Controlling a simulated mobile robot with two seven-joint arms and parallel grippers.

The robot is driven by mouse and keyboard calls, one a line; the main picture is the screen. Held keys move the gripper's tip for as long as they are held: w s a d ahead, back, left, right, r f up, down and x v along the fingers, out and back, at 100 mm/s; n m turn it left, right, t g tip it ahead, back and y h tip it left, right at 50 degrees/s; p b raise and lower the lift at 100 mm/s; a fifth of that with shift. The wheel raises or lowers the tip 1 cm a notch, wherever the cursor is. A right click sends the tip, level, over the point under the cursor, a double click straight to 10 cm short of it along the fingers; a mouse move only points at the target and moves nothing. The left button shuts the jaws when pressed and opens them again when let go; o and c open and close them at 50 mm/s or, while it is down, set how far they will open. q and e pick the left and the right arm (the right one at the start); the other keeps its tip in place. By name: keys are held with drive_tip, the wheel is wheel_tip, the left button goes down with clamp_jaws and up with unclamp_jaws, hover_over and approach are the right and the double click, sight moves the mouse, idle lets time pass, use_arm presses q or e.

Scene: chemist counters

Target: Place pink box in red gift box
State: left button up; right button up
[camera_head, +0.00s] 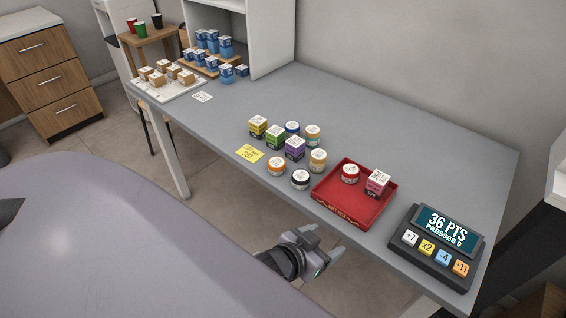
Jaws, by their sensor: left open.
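The pink box (377,182) stands inside the red gift box (344,212), near its back right corner. The red gift box is a shallow open tray on the grey counter, with lettering on its front wall. A round jar with a red label (350,173) also stands in it, left of the pink box. My left gripper (337,243) is open and empty, in front of the counter's front edge and below the red gift box, apart from it. My right gripper is not in view.
Several small boxes and jars, such as a purple box (295,148), stand left of the red gift box, by a yellow note (250,153). A dark keypad display (437,244) stands at right. Blue boxes (226,74) fill the far left. The counter's back (400,120) is clear.

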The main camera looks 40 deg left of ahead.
use_arm(q)
drive_tip(key=s+a+f, duration=0.1)
drive_tip(key=s+f, duration=0.2)
drive_tip(key=s, duration=0.2)
drive_tip(key=s+a+f+g, duration=0.1)
drive_tip(key=s+a+f, duration=0.1)
drive_tip(key=s, duration=0.4)
drive_tip(key=shift+a+f+m, duration=0.15)
drive_tip(key=shift+f+m, duration=0.15)
drive_tip(key=shift+f, duration=0.55)
